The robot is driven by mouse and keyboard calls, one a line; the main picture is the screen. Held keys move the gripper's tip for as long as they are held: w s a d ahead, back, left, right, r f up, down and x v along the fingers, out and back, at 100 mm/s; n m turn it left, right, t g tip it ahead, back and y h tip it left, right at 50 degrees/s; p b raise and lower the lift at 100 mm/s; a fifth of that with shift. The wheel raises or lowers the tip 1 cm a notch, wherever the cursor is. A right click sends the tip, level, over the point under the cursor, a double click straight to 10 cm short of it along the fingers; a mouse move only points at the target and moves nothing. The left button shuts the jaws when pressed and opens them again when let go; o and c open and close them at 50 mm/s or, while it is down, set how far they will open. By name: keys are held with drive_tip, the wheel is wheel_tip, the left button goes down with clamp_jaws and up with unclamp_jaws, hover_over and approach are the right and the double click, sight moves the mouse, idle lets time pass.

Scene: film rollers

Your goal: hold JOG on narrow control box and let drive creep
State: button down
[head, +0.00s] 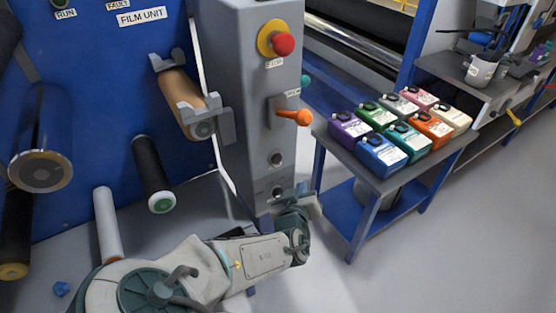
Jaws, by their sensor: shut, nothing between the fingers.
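The narrow control box (240,60) is a tall grey column beside the blue film unit. Its front has a red mushroom button (284,44) on a yellow ring, an orange lever (295,117), an upper dark button (276,159) and a lower dark button (277,191). A teal knob (306,82) shows at its right edge. The small labels are too small to read, so I cannot tell which control is JOG. My gripper (308,204) is shut and empty, low by the box's right front edge, near the lower dark button. I cannot tell whether it touches the box.
Film rollers stick out of the blue panel (90,70) at left, including a brown roller (180,95) in a grey bracket and a black roller (153,172). A side table (345,158) with several coloured canisters stands at right. Grey floor is clear at lower right.

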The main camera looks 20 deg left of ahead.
sight(281, 159)
drive_tip(key=w+a, duration=0.5)
drive_tip(key=a, duration=0.1)
drive_tip(key=shift+w+a+b, duration=0.3)
drive_tip(key=shift+w+b, duration=0.05)
drive_tip(key=shift+w, duration=0.05)
drive_tip(key=shift+a, duration=0.1)
idle(2.1)
drive_tip(key=shift+w+a, duration=0.2)
drive_tip(key=shift+w, duration=0.05)
drive_tip(key=shift+w+a, duration=0.3)
drive_tip(key=shift+a, duration=0.1)
idle(1.8)
drive_tip(key=shift+s+d, duration=0.1)
drive_tip(key=shift+d, duration=0.05)
idle(1.6)
drive_tip(key=shift+s+d+p, duration=0.35)
drive_tip(key=shift+s+d, duration=0.1)
drive_tip(key=shift+d, duration=0.1)
drive_tip(key=shift+f, duration=0.1)
